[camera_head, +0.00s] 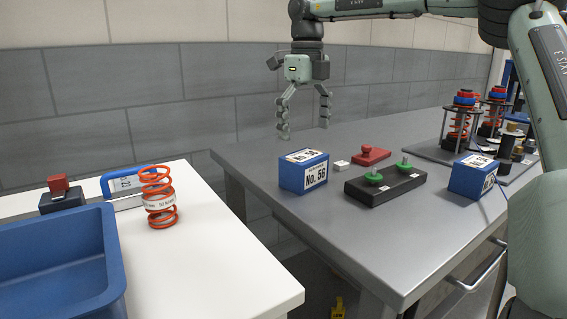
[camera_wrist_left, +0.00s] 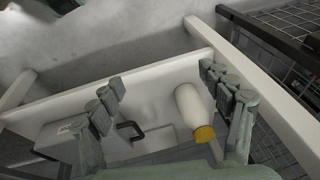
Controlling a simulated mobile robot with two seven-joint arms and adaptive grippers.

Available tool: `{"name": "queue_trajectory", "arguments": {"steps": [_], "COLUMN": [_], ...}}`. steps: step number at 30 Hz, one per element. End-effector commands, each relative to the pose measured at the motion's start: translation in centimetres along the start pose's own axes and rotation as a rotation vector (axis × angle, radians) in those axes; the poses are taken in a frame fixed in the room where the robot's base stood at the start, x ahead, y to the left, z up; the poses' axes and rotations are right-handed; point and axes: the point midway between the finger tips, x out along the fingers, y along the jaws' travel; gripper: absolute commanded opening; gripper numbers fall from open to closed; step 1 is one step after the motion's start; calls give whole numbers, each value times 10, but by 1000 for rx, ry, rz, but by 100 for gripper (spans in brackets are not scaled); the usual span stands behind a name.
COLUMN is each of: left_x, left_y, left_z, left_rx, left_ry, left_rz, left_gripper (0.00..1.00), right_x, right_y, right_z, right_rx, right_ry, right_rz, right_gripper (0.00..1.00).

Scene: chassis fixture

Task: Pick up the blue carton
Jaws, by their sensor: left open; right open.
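A second blue carton (camera_head: 464,180) with a white label stands farther right on the same table. My right gripper (camera_head: 305,129) hangs fingers down above the "No. 56" carton, open and empty, apart from it. My left gripper (camera_wrist_left: 160,80) shows only in the left wrist view, open, with nothing between its fingertips. No blue carton shows in that view.
Beside the cartons are a black block with green knobs (camera_head: 385,186), a red part (camera_head: 370,155) and spring stands (camera_head: 462,125). The white table (camera_head: 220,255) holds a blue bin (camera_head: 115,250) and an orange spring (camera_head: 160,200). A white yellow-capped bottle (camera_wrist_left: 190,105) lies below my left gripper.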

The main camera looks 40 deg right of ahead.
Motion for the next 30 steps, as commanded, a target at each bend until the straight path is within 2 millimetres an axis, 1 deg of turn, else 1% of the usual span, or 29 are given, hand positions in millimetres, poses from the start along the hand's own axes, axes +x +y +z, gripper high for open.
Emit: {"name": "queue_trajectory", "arguments": {"steps": [4, 8, 11, 15, 18, 21, 26, 27, 30], "left_x": [3, 3, 2, 3, 5, 6, 7, 7, 7], "left_y": [2, 3, 3, 3, 2, 3, 3, 3, 3], "left_z": [14, 20, 19, 14, 12, 13, 14, 14, 14], "left_rx": [2, 4, 4, 3, 2, 2, 2, 2, 2], "left_ry": [-26, -39, -36, -19, -17, -20, -23, -24, -24], "left_rz": [2, 3, 4, 5, 5, 6, 6, 6, 6], "left_gripper": [79, 79, 79, 79, 79, 79, 79, 79, 79], "right_x": [15, 29, 42, 63, 74, 77, 77, 77, 77], "right_y": [0, 1, 4, 6, 6, 6, 6, 6, 6], "right_z": [-1, -1, -2, -2, -2, -2, -2, -2, -2], "right_rx": [-1, -2, -2, -1, -1, 0, 0, 0, 0], "right_ry": [2, 1, 3, 3, 2, 1, 0, 0, 0], "right_rz": [2, 2, 3, 3, 2, 1, 1, 1, 1], "right_gripper": [100, 100, 100, 100, 100, 100, 100, 99, 86]}}
